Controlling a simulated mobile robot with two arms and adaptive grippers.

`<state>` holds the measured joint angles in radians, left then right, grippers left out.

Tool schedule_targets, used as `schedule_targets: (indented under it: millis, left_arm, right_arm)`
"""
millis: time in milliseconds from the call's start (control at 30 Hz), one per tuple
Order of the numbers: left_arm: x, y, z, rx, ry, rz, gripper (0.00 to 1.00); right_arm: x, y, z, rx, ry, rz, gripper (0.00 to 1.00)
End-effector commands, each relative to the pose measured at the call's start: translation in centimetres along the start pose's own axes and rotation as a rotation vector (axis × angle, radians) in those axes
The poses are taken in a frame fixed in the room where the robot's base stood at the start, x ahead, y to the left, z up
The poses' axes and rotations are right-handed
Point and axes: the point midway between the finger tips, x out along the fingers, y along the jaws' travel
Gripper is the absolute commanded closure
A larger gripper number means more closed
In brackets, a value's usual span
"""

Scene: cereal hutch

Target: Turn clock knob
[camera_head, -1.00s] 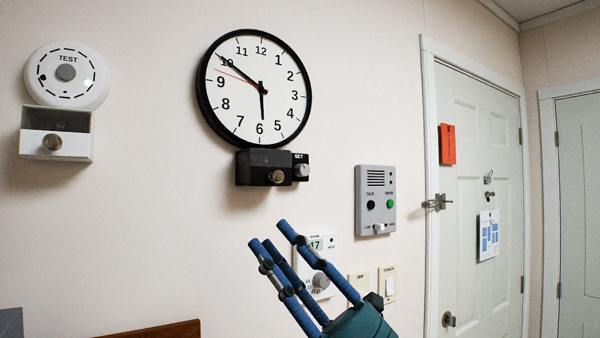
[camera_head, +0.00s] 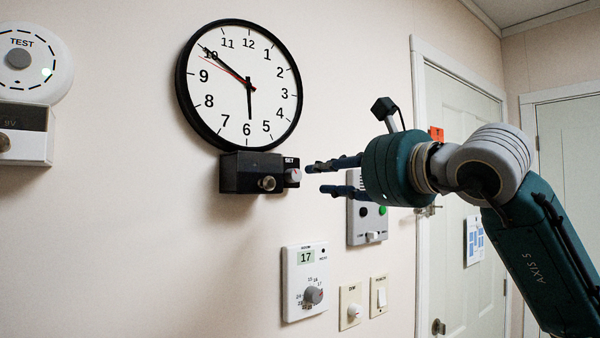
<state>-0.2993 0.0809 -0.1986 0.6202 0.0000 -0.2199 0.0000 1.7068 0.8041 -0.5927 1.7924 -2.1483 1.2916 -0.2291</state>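The round wall clock (camera_head: 243,86) has a black rim and a white face. Below it is a black box (camera_head: 240,173) with a metallic knob (camera_head: 267,183) on its front. At its right end, under the label SET, is a small grey clock knob (camera_head: 293,175). My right gripper (camera_head: 309,180) comes in from the right with its blue fingers pointing left at the SET knob. The fingers are spread apart, with nothing seen between them. The tips look just right of the knob; I cannot tell the exact gap in depth. My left gripper is not in view.
A grey intercom panel (camera_head: 354,226) is partly hidden behind my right gripper. A white thermostat (camera_head: 291,290), a dimmer plate (camera_head: 344,296) and a switch plate (camera_head: 373,308) are lower on the wall. A smoke alarm (camera_head: 42,86) is at the left. A door (camera_head: 460,130) stands at the right.

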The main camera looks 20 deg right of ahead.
Motion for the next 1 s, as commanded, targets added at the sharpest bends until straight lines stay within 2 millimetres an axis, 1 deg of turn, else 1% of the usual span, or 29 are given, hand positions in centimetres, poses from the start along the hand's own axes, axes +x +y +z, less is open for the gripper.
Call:
schedule_targets:
  millis: [33, 200, 300, 400, 500, 600, 833, 867, 900, 967, 1000]
  left_arm:
    - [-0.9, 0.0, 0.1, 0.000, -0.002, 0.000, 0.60]
    - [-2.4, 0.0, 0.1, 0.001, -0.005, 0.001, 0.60]
    - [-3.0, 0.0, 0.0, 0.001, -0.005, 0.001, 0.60]
    - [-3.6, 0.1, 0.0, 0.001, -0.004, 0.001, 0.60]
    - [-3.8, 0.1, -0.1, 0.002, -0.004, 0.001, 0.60]
    - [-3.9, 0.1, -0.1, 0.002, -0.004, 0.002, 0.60]
    - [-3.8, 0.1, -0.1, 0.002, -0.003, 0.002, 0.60]
    - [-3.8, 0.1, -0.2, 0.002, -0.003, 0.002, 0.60]
    - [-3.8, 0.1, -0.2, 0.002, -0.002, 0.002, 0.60]
    - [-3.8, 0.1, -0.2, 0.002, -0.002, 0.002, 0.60]
    - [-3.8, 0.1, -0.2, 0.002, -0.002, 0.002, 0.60]
  right_arm:
    - [1.1, -0.1, 0.3, 0.001, 0.000, 0.005, 0.70]
    - [4.4, -0.1, 0.4, 0.003, -0.001, 0.006, 0.70]
    - [6.1, 0.0, 0.4, 0.002, -0.001, 0.006, 0.70]
    - [7.3, -0.1, 0.3, 0.002, -0.002, 0.004, 0.70]
    - [8.2, 0.0, 0.3, 0.002, -0.004, 0.004, 0.70]
    - [8.5, 0.1, 0.2, 0.001, -0.004, 0.004, 0.70]
    - [8.6, 0.2, 0.1, 0.001, -0.004, 0.003, 0.70]
    - [8.5, 0.2, 0.1, 0.001, -0.004, 0.003, 0.72]
    - [8.5, 0.2, 0.1, 0.001, -0.004, 0.003, 0.80]
    - [8.5, 0.1, 0.1, 0.001, -0.004, 0.003, 0.92]
    - [8.5, 0.1, 0.1, 0.001, -0.004, 0.003, 1.00]
